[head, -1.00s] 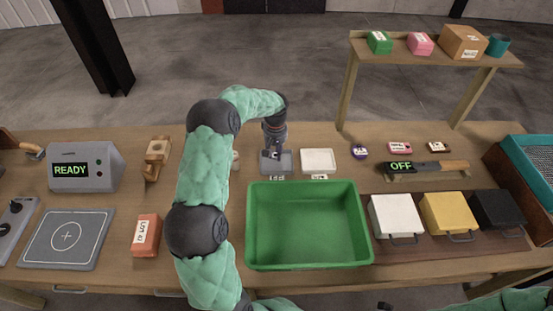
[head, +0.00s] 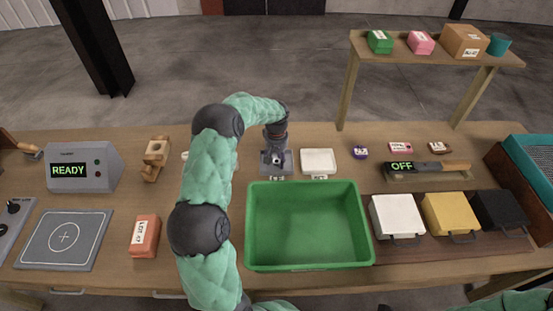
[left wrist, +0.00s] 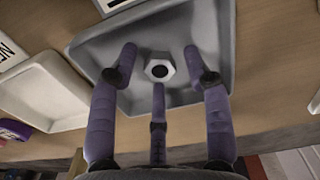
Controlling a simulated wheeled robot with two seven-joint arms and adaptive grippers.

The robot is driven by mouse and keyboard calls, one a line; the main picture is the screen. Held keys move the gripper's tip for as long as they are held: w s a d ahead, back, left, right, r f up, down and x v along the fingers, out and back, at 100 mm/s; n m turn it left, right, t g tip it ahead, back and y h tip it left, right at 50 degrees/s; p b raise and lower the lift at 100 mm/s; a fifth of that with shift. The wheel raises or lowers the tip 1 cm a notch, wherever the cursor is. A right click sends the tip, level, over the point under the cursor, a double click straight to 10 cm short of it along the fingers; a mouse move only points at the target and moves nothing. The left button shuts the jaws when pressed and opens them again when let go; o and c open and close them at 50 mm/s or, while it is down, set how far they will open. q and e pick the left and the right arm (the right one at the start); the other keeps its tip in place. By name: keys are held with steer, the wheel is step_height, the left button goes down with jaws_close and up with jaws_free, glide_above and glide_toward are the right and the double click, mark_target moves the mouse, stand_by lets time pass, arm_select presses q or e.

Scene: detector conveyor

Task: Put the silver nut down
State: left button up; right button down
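The silver nut (left wrist: 160,67) is a hexagonal ring with a dark hole. In the left wrist view it lies in the grey tray (left wrist: 215,25), apart from the fingers around it. My left gripper (left wrist: 160,65) has three purple fingers spread around the nut, with visible gaps on both sides. In the head view my left gripper (head: 274,160) points down over the grey tray (head: 287,168), behind the green bin, and hides the nut. My right gripper is not in view; only a bit of my right arm shows at the lower right.
A white tray (head: 318,161) stands right beside the grey tray. The large green bin (head: 307,266) is in front. White (head: 396,214), yellow (head: 448,212) and black (head: 498,208) boxes stand to its right. An orange box (head: 145,236) lies left of my arm.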

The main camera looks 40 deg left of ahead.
mark_target(277, 161)
arm_select(q)
step_height(277, 161, up, 12)
steer(key=p, duration=0.2)
steer(key=shift+r, duration=0.15)
stand_by(0.4)
steer(key=shift+p, duration=0.3)
